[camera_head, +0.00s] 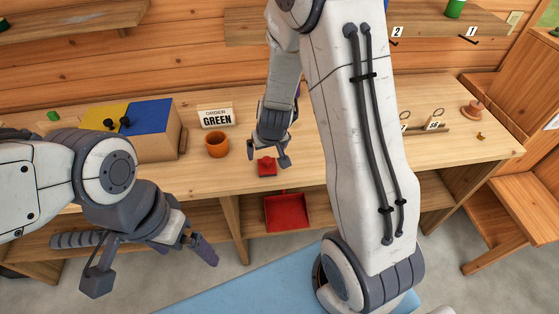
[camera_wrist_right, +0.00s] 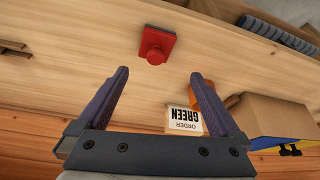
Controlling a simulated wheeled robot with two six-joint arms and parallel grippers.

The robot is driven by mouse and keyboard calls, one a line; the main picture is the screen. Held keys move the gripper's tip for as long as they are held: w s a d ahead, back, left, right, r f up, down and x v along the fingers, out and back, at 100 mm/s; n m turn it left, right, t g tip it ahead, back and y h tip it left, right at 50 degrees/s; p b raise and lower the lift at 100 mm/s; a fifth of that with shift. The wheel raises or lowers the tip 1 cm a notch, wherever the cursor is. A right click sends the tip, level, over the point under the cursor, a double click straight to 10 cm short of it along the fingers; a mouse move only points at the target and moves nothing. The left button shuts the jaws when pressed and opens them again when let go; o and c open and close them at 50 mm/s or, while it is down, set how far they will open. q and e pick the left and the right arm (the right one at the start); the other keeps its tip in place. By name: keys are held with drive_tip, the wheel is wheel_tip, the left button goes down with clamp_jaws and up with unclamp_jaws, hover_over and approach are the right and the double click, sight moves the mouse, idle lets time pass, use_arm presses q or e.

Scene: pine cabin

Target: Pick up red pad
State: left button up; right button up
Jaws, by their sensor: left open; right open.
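The red pad (camera_head: 266,166), a small square block with a round red knob, sits near the front edge of the wooden workbench. It also shows in the right wrist view (camera_wrist_right: 155,45), beyond my fingertips and roughly between their lines. My right gripper (camera_head: 270,155) is open above and just behind the pad in the head view; it also shows open and empty in the right wrist view (camera_wrist_right: 160,80). I see no contact with the pad. My left gripper (camera_head: 150,262) is open and empty in front of the bench, at the lower left.
An "ORDER GREEN" sign (camera_head: 216,117) and an orange cup (camera_head: 217,144) stand left of the pad. A box with yellow and blue lids (camera_head: 157,146) stands further left. A red bin (camera_head: 286,212) is below the benchtop. Bare benchtop (camera_head: 235,180) surrounds the pad.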

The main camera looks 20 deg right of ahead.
sight(268, 160)
drive_tip(key=b+x, duration=0.1)
drive_tip(key=x, duration=0.1)
drive_tip(key=b+x, duration=0.1)
drive_tip(key=x, duration=0.1)
drive_tip(key=b+x, duration=0.1)
drive_tip(key=shift+d+f, duration=0.35)
drive_tip(key=shift+f, duration=0.1)
drive_tip(key=b+x, duration=0.2)
drive_tip(key=x, duration=0.2)
drive_tip(key=shift+d, duration=0.2)
drive_tip(key=c, duration=1.4)
drive_tip(key=shift+r, duration=0.15)
